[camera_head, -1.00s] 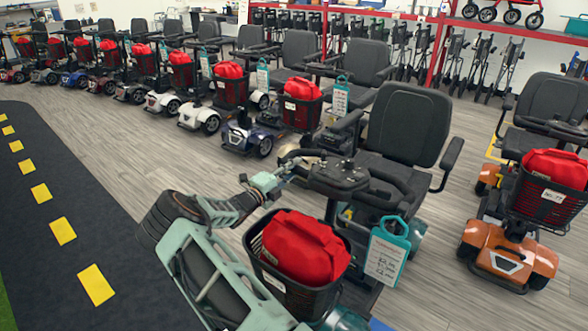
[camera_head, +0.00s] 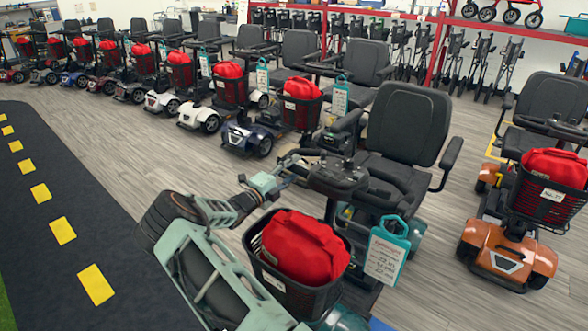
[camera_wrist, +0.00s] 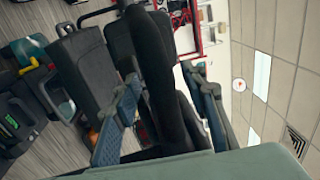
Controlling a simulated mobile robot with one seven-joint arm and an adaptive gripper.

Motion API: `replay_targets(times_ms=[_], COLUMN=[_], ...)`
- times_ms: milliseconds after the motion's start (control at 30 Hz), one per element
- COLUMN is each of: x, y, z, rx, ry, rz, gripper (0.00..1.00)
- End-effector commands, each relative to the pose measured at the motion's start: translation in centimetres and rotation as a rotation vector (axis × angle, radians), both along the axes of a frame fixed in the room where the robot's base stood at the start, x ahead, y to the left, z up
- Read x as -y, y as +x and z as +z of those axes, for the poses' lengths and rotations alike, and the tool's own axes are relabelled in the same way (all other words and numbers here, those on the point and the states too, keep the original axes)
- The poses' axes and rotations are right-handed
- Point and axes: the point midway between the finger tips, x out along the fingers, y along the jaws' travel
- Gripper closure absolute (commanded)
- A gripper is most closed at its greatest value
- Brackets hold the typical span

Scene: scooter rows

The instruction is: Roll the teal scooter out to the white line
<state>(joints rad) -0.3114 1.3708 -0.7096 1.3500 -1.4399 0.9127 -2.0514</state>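The teal scooter (camera_head: 335,225) stands in the front middle of the head view, with black seat, red bag in its basket and teal tag. Its teal bodywork shows only in parts, behind the basket and my arm. My gripper (camera_head: 291,165) is at the left side of its handlebar. In the wrist view my gripper (camera_wrist: 165,100) has its two fingers apart, with a dark upright bar between them. Narrow gaps seem to show on both sides of the bar; contact is unclear. I see no white line in either view.
An orange scooter (camera_head: 508,245) stands close on the right. A blue scooter (camera_head: 248,138) and several others line up behind to the left. A black lane (camera_head: 60,270) with yellow dashes runs along the left. Grey floor (camera_head: 110,140) between lane and row is clear.

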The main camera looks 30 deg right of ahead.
Motion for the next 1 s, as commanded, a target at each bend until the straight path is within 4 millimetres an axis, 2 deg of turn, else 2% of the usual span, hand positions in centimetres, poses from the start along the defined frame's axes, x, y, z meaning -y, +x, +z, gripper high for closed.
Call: replay_targets(times_ms=[500,700,1000], x=[-9.2,-10.9,-11.0], y=[-3.1,-3.8,-3.9], z=[-0.5,-0.6,-0.6], rx=[-0.001,-0.001,-0.001], ry=[0.001,0.001,0.001], rz=[0.003,0.001,0.0], gripper=[0.61,0.61,0.61])
